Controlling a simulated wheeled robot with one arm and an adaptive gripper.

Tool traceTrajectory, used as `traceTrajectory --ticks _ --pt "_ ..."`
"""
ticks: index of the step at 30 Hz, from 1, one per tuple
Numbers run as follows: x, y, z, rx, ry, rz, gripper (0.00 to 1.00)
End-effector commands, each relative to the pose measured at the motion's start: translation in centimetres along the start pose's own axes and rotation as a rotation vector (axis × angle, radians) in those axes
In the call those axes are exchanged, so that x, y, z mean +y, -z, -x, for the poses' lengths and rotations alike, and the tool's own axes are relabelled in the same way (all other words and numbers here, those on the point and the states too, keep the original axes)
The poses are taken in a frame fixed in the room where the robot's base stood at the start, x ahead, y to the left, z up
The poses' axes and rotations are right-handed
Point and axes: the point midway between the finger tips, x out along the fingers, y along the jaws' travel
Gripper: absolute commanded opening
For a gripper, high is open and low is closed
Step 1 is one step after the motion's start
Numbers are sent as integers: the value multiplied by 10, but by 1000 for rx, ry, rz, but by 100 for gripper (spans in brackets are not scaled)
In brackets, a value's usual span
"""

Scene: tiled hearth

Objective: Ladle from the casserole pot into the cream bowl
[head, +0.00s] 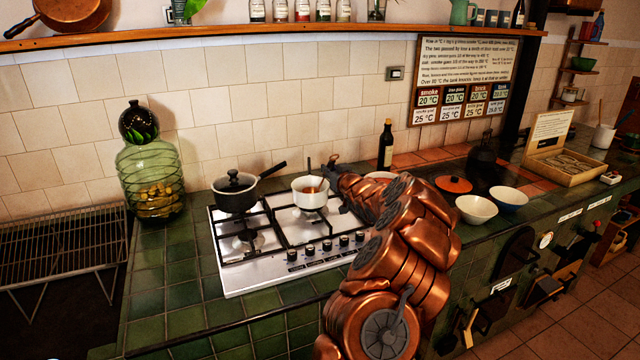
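A white pot (310,201) stands on the right part of the hob with reddish-brown contents; I take it for the casserole pot. A thin upright handle (308,164) sticks up out of it, perhaps the ladle's; its lower end is hidden in the pot. The cream bowl (476,212) sits on the green tiled counter right of my arm, and looks empty. My gripper (335,161) is just right of and above the white pot's rim, apart from the handle in the picture. It is small and partly hidden by my arm, so its opening is unclear.
A black lidded saucepan (236,193) stands on the hob (285,278), its handle pointing right. A blue-white bowl (508,201) touches or nearly touches the cream bowl. A pale rim (380,175) is partly hidden by my arm.

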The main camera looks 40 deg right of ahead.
Motion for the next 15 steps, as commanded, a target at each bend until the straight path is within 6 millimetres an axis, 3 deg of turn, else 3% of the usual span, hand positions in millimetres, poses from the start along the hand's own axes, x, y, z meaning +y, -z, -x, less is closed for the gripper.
traceTrajectory --ticks 5,15 --pt "0 0 0 0 0 0 0" --pt "0 4 0 0 0 0 0"
